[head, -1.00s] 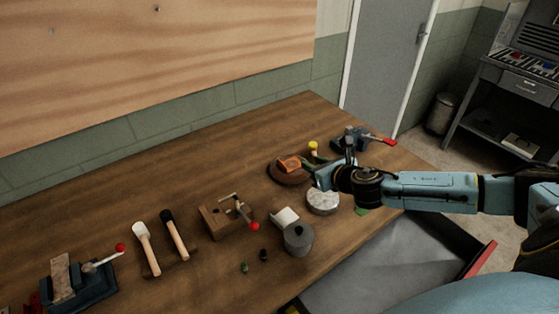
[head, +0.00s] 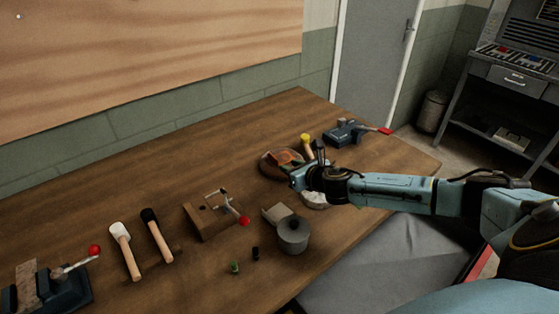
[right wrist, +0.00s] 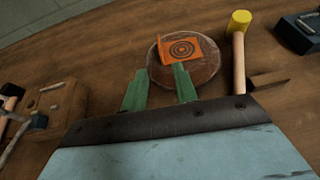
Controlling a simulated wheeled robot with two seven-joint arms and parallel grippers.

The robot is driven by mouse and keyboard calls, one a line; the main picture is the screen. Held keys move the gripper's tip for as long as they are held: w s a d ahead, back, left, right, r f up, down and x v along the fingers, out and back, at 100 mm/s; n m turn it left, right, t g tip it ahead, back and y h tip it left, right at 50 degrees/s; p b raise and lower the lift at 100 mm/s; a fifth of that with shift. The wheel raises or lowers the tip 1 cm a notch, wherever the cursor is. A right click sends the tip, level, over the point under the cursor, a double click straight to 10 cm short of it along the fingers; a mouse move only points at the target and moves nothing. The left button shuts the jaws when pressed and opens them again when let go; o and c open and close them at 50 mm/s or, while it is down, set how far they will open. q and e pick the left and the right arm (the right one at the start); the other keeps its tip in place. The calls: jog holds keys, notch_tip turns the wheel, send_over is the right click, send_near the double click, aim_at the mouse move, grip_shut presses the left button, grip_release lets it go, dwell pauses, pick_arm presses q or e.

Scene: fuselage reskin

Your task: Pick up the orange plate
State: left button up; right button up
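The orange plate (head: 284,156) is a small square with dark concentric rings, lying on a round brown disc (head: 266,167) on the wooden bench. In the right wrist view the plate (right wrist: 182,49) is ahead of the fingers, with one edge looking raised. My right gripper (head: 296,178) is at the near right side of the disc and hides part of it. In the right wrist view its two green fingers (right wrist: 160,76) are apart with nothing between them. The right fingertip appears over the disc, at the plate's lower edge; contact cannot be told. My left gripper is out of view.
A pale round block (head: 314,200) is partly under my right arm. A grey cylinder (head: 293,235) and a wooden block clamp (head: 212,220) are nearer left.

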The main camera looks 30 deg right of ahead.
aim_at(279, 163)
jog(key=shift+f+b+x, duration=0.2)
jog(key=shift+b+x, duration=0.4)
jog(key=shift+x, duration=3.1)
jog(key=shift+s, duration=0.1)
grip_shut()
